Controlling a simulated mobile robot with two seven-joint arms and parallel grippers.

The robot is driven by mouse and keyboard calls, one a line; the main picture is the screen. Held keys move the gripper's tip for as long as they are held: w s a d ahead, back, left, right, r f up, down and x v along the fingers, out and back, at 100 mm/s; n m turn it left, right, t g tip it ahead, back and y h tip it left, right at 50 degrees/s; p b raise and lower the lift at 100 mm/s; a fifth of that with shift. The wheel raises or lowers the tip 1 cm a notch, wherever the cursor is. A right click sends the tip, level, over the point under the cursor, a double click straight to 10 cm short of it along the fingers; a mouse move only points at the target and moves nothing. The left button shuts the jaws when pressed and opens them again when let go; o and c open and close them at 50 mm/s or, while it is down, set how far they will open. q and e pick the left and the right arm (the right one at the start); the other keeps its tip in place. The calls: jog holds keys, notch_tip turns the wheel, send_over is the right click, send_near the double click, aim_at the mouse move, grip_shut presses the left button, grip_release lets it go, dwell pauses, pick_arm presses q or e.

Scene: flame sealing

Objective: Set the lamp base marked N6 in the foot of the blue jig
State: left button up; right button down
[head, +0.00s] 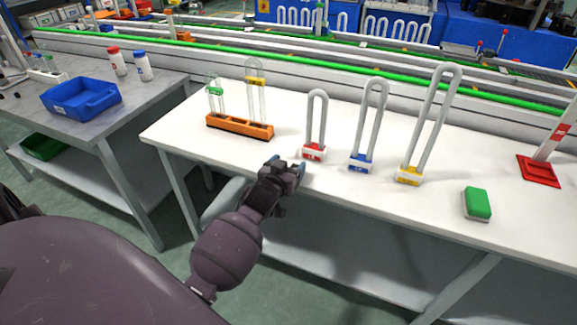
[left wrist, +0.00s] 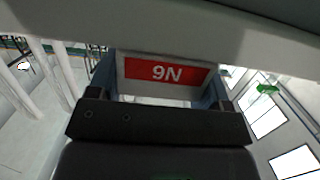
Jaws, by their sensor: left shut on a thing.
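In the left wrist view, a pale block with a red label reading N6 upside down, the lamp base (left wrist: 160,72), sits between the two fingers of my left gripper. My left gripper (head: 288,165) is shut on it at the table's front edge. In the head view, it is just left of a U-shaped tube with a red-marked foot (head: 313,153); the hand hides what it holds there. The blue jig appears to be the U-shaped tube with a blue-marked foot (head: 361,163), upright farther right. My right gripper is out of view.
A taller U-shaped tube with a yellow-marked foot (head: 409,176) stands right of the blue one. A green block (head: 477,203) and a red stand (head: 540,172) are farther right. An orange rack (head: 240,126) with glass tubes stands at left. Table (head: 445,212) is clear between these.

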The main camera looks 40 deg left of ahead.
pick_arm(q)
jog(key=shift+f, duration=0.1)
jog(key=o, duration=1)
